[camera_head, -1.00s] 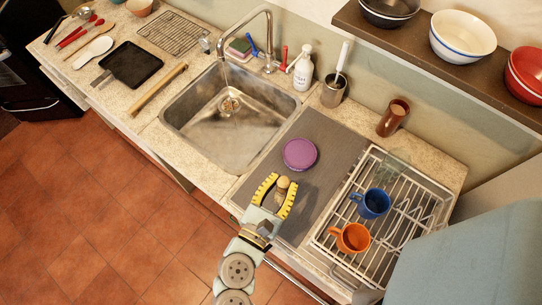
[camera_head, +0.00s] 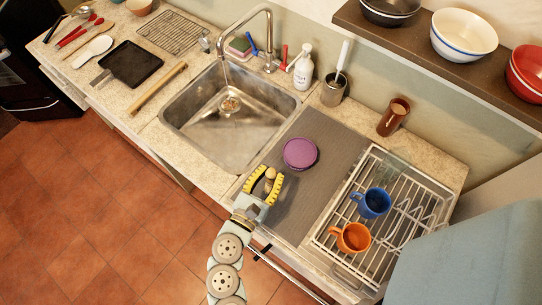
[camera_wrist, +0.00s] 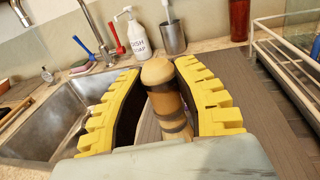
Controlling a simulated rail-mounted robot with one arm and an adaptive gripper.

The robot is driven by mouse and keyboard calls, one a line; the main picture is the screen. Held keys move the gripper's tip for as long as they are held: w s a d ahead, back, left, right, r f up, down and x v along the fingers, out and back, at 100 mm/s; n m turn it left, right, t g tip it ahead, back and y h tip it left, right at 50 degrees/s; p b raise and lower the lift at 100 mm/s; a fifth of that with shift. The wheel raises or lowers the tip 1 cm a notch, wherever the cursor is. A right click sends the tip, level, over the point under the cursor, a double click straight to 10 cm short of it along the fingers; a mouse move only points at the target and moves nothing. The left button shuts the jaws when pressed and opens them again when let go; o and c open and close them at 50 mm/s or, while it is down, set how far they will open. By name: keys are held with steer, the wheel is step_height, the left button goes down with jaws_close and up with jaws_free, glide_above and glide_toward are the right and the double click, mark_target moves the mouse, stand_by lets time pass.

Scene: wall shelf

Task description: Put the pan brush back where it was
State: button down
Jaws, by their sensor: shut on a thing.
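My gripper (camera_head: 264,180) has yellow ridged fingers and is shut on the pan brush (camera_head: 270,174), a stubby piece with a pale wooden knob and a darker body. It is over the front left part of the grey mat, near the right edge of the sink. In the wrist view the pan brush (camera_wrist: 164,92) stands roughly upright between the two fingers, knob up. Its lower end is hidden by my gripper, so I cannot tell whether it touches the mat.
The sink (camera_head: 225,115) is to the left. A purple disc (camera_head: 300,153) lies on the mat (camera_head: 325,175). A drying rack (camera_head: 350,260) with blue and orange mugs is at right. A soap bottle (camera_head: 303,72), a steel cup (camera_head: 333,92) and a brown cup (camera_head: 392,118) stand behind.

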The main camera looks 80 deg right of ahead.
mark_target(269, 183)
steer(key=shift+f, duration=1.45)
steer(key=shift+f, duration=0.15)
steer(key=c, duration=0.8)
jaws_free()
steer(key=shift+c, duration=0.2)
steer(key=shift+r, duration=0.25)
steer(key=b+v, duration=0.1)
steer(key=v, duration=1.1)
